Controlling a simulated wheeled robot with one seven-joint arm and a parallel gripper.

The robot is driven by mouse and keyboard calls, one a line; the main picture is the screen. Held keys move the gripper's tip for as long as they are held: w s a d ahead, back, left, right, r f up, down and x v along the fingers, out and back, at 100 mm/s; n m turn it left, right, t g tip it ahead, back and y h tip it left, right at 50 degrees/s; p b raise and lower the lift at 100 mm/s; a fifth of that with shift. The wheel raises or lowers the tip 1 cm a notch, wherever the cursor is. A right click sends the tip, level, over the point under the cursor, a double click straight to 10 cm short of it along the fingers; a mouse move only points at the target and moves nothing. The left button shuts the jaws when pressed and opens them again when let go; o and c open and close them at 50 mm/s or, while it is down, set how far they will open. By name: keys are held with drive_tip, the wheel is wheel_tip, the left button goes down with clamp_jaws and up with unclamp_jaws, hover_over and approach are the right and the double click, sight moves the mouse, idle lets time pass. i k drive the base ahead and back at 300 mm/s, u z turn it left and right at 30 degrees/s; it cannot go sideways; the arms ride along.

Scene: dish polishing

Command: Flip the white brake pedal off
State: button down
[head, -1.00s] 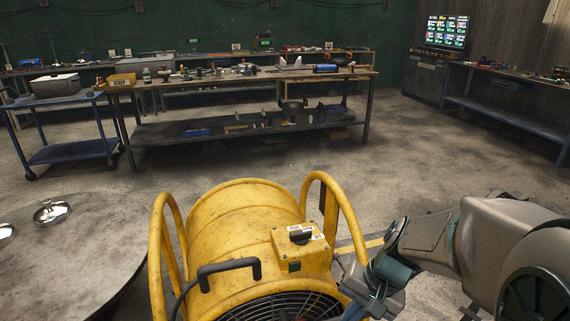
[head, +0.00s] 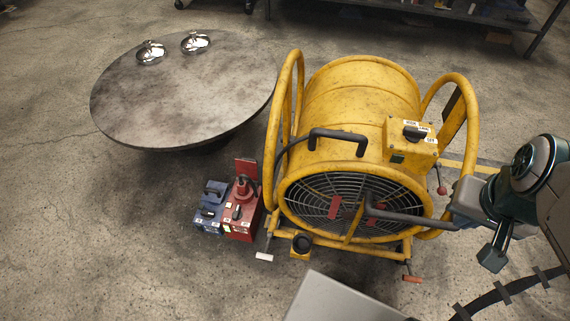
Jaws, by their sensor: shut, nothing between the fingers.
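The white brake pedal (head: 264,257) is a small white-tipped lever at the lower left foot of the yellow drum fan (head: 362,90). It sticks out low, just above the floor. A similar orange-red-tipped lever (head: 413,279) sits at the fan's lower right foot. My arm reaches in from the right. My gripper (head: 372,207) appears as a dark form in front of the fan's grille, shut and empty. It is up and to the right of the white pedal, clearly apart from it. Its fingertips are hard to make out against the grille.
A red box (head: 241,222) and a blue box (head: 208,212) stand just left of the fan, close to the white pedal. A round table (head: 180,95) with two shiny metal dishes is further left. Yellow tube hoops flank the fan. Floor in front of the pedal is clear.

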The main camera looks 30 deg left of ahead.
sight(266, 256)
drive_tip(key=u, duration=3.3)
drive_tip(key=i, duration=1.75)
drive_tip(key=z, duration=2.2)
